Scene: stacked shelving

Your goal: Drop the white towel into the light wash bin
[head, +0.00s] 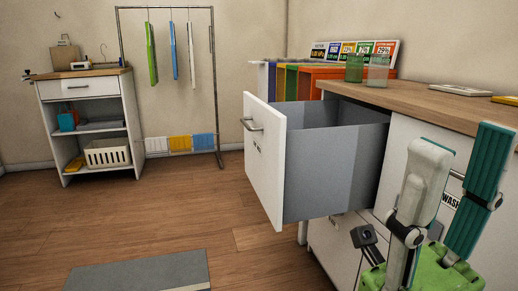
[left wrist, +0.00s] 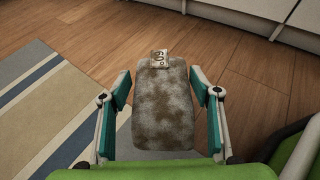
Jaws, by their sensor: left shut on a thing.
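My left gripper (left wrist: 163,88) is shut on a mottled brown-and-white cloth (left wrist: 163,112), which lies between its teal finger pads. A small tag reading "60" shows at the cloth's far end. The left gripper does not show in the head view. A white-fronted drawer bin (head: 265,160) with a grey inside stands pulled open and looks empty where I can see in; its label is too small to read. My right gripper (head: 465,140) is open and empty, close in front of the cabinet at the right. A label with "WASH" shows partly behind it.
At the back stand a shelf unit (head: 95,115) and a rack (head: 217,90) with hung clothes and small towels. Open wooden floor lies left of the drawer, with a rug (head: 140,274) in front.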

